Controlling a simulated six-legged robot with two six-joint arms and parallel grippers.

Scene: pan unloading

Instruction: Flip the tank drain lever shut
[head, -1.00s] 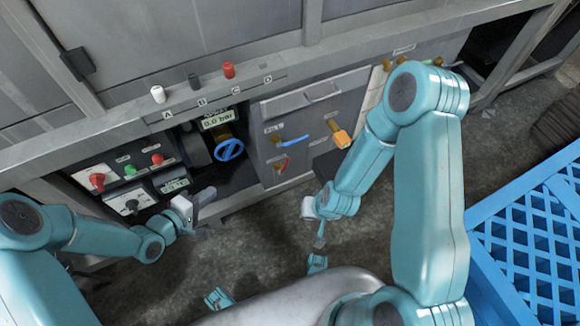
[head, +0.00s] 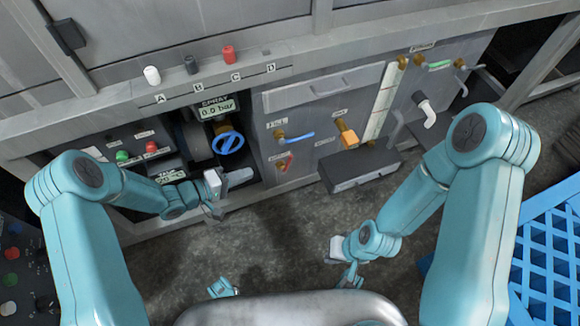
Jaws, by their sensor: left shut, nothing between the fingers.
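A red lever (head: 286,163) sits low on the grey valve panel (head: 320,105), below a blue lever (head: 296,137) on a brass valve. It slants up to the right. The labels are too small to read, so I cannot tell for sure which lever is the tank drain. My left gripper (head: 217,208) is shut and empty, in front of the dark recess to the left of the red lever and apart from it. My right gripper (head: 351,278) hangs low above the floor, apart from the panel; its fingers are too small to judge.
A blue handwheel (head: 230,145) stands in the recess under a pressure display (head: 219,108). An orange-handled valve (head: 348,137), a dark box (head: 358,169) and a white-ended pipe (head: 427,112) are to the right. A blue crate (head: 548,248) stands at lower right.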

